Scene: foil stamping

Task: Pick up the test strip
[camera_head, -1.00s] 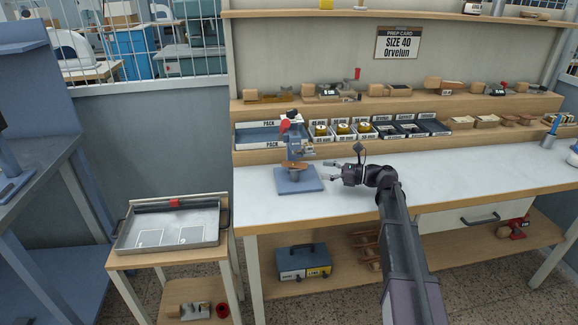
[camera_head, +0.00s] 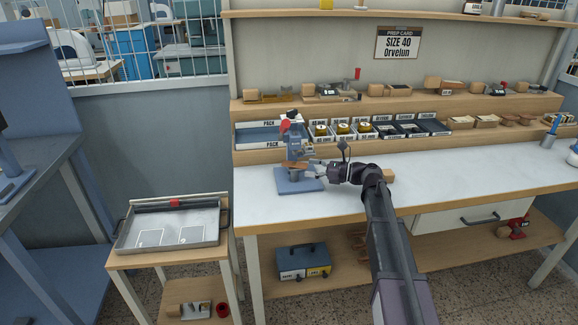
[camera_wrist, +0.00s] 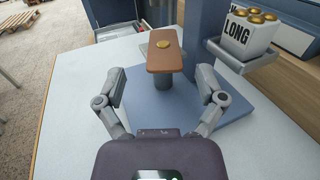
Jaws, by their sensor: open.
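The test strip (camera_wrist: 165,53) is a brown leather-like strip with a small gold disc on it. It lies on a post above the blue base (camera_head: 285,183) of the stamping press (camera_head: 297,142). The strip also shows in the head view (camera_head: 294,166). My gripper (camera_wrist: 160,85) is open and empty, its two fingers spread to either side of the strip's near end. In the head view my gripper (camera_head: 315,168) is just right of the press.
A grey holder with a white block marked LONG (camera_wrist: 250,32) and gold-topped pieces stands right of the strip, near my right finger. A PACK tray (camera_head: 257,137) and several small bins line the back.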

